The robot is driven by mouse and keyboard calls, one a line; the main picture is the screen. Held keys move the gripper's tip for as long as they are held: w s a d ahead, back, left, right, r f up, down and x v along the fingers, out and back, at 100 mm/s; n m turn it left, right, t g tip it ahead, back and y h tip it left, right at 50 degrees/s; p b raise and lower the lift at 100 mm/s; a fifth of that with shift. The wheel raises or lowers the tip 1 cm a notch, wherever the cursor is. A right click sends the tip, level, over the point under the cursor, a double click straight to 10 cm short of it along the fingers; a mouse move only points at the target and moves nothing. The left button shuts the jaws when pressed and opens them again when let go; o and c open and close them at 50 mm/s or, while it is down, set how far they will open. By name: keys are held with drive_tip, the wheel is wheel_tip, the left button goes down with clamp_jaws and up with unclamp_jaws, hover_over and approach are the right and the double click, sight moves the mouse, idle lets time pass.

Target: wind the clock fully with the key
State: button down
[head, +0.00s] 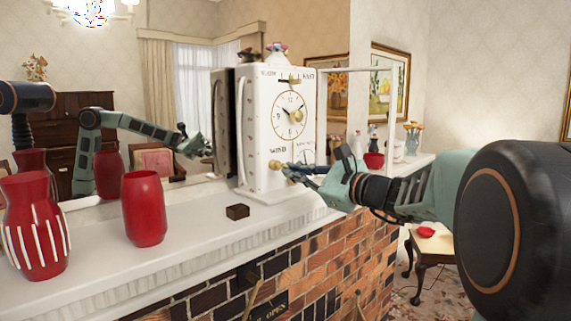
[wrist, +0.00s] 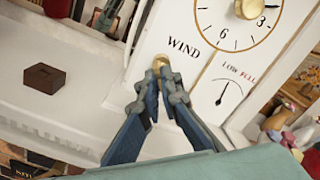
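The white clock (head: 262,125) stands upright on the mantel, with a round dial and a large brass piece (head: 296,116) at its centre. Low on its front is the word WIND (wrist: 184,47). Beside it is a small LOW–FULL gauge (wrist: 228,92) with a dark needle; I cannot read its setting surely. A brass key (wrist: 160,63) sticks out below WIND; it also shows in the head view (head: 284,169). My gripper (wrist: 161,78) reaches in from the right, its fingertips closed together around the key. The fingers hide part of the key.
A small brown box (head: 237,211) lies on the mantel (head: 190,225) left of the clock. Two red vases (head: 144,208) stand further left. A mirror is behind. Right of the clock are a red bowl (head: 374,160) and small figures.

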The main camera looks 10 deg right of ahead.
drive_tip(key=shift+a+r+m+p, duration=0.1)
drive_tip(key=shift+m+p, duration=0.55)
drive_tip(key=shift+m, duration=0.15)
drive_tip(key=shift+m+p, duration=0.35)
drive_tip(key=shift+m, duration=0.25)
drive_tip(key=shift+f, duration=0.2)
drive_tip(key=shift+r, duration=0.1)
drive_tip(key=shift+r+m+p, duration=0.15)
drive_tip(key=shift+m+p, duration=0.85)
drive_tip(key=shift+p, duration=0.25)
drive_tip(key=shift+a+m+p, duration=0.1)
drive_tip(key=shift+m+p, duration=0.85)
drive_tip(key=shift+m, duration=0.35)
